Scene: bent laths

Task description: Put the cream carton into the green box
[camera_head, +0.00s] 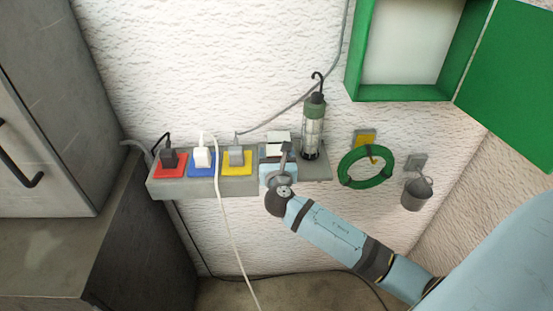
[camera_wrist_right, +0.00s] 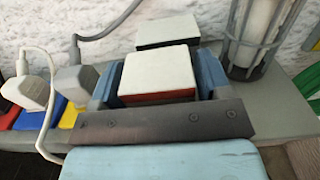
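The cream carton (camera_wrist_right: 157,72), with a pale top and a red and dark near side, lies between the two blue fingers of my right gripper (camera_wrist_right: 158,85) in the right wrist view. The fingers flank it closely, but whether they press on it is not clear. In the head view my right gripper (camera_head: 276,172) is at the grey shelf, left of the lantern, and largely covers the carton. The green box (camera_head: 400,93) hangs on the wall at the upper right; its green door (camera_head: 515,75) stands open to the right. My left gripper is not in view.
A second pale-topped dark box (camera_wrist_right: 168,30) stands just behind the carton. A lantern (camera_head: 313,130) stands right beside it on the shelf (camera_head: 205,187). Plugs with cords are at the left. A green hose coil (camera_head: 366,182) and a bucket (camera_head: 416,194) hang at the right.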

